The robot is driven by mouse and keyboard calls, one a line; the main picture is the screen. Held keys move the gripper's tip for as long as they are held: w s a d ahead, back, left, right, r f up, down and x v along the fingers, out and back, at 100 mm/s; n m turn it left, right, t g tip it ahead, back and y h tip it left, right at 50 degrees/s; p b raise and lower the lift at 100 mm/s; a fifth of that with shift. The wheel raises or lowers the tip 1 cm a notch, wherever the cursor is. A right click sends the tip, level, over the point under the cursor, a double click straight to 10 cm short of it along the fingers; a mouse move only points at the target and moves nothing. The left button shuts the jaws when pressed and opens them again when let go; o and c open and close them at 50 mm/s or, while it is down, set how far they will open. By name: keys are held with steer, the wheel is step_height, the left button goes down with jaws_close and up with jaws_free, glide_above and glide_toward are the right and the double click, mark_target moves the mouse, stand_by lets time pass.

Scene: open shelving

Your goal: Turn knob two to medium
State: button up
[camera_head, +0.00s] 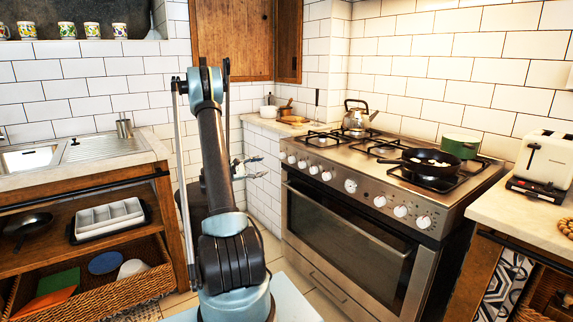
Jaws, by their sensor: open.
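The stainless steel stove (340,210) stands right of the middle. A row of several white round knobs (350,186) runs along its front panel. No numbers are readable on the knobs, so I cannot tell which is knob two; the second from the left (291,159) and the second from the right (400,211) both show. Their settings are too small to read. My gripper (257,167) is open and empty, partly hidden behind my arm. It appears left of the stove's left end, apart from the knobs.
A black pan (431,163), a green pot (460,146) and a steel kettle (356,118) sit on the stove top. A toaster (545,160) stands on the right counter. A wooden sink unit (160,205) is at the left. Floor shows between the sink unit and the stove.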

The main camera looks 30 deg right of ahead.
mark_target(289, 161)
steer(key=d, duration=1.5)
steer(key=shift+s+d, duration=0.1)
steer(key=shift+s, duration=0.1)
steer(key=shift+c, duration=0.2)
steer(key=c, duration=1)
